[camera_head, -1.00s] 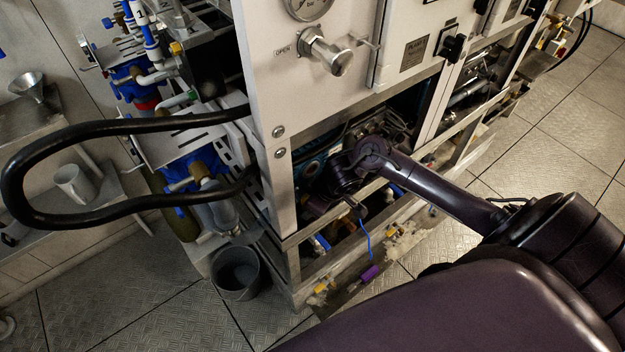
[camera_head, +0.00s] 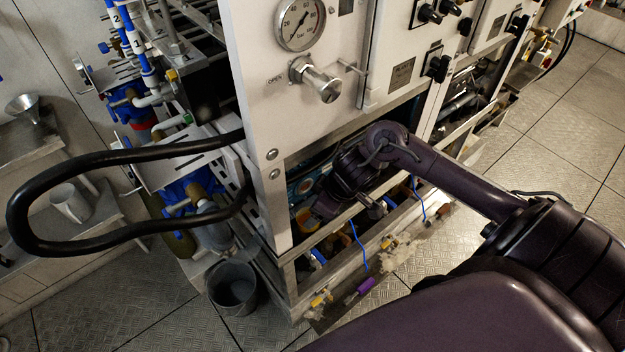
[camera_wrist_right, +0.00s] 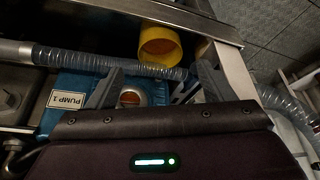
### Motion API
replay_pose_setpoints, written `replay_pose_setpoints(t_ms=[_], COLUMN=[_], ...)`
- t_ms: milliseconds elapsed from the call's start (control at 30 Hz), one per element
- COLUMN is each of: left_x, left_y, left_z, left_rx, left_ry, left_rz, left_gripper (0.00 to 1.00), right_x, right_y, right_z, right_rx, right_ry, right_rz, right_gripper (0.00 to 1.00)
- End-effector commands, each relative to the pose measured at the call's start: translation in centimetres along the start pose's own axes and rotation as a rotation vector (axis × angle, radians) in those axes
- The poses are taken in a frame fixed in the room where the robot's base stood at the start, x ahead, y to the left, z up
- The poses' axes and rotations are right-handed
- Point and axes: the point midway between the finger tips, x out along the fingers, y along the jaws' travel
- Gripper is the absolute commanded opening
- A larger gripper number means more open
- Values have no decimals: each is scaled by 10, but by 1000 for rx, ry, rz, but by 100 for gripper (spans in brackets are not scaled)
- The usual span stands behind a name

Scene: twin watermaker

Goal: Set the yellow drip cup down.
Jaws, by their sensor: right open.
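The yellow drip cup (camera_wrist_right: 160,45) shows in the right wrist view, just beyond my fingertips and beside a metal rail. A clear ribbed hose crosses in front of its lower part. My right gripper (camera_wrist_right: 159,70) is open, with its fingers apart and nothing held between them. In the head view my right arm reaches into the lower bay of the white panel cabinet. There an orange-yellow patch (camera_head: 343,240) below my wrist looks like the cup, partly hidden by frame parts. My left gripper is not in view.
A blue pump (camera_wrist_right: 75,100) labelled PUMP 1 lies under the gripper. The metal rail (camera_wrist_right: 185,17) runs along the bay's edge. A thick black hose (camera_head: 110,156) loops at the left. A grey bucket (camera_head: 232,287) stands on the floor by the cabinet corner.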

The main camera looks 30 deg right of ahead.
Motion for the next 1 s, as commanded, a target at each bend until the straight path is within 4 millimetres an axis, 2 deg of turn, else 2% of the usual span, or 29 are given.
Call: replay_pose_setpoints(t_ms=[100,233,1000], left_x=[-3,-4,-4], left_y=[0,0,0], left_z=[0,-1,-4], left_rx=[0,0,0], left_ry=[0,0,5], left_rz=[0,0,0], left_gripper=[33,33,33], right_x=[-17,-24,-25], right_y=[0,0,0], right_z=[0,1,0], right_rx=[-2,-2,0], right_ry=[0,-2,-1], right_rz=[1,0,-1], right_gripper=[75,75,75])
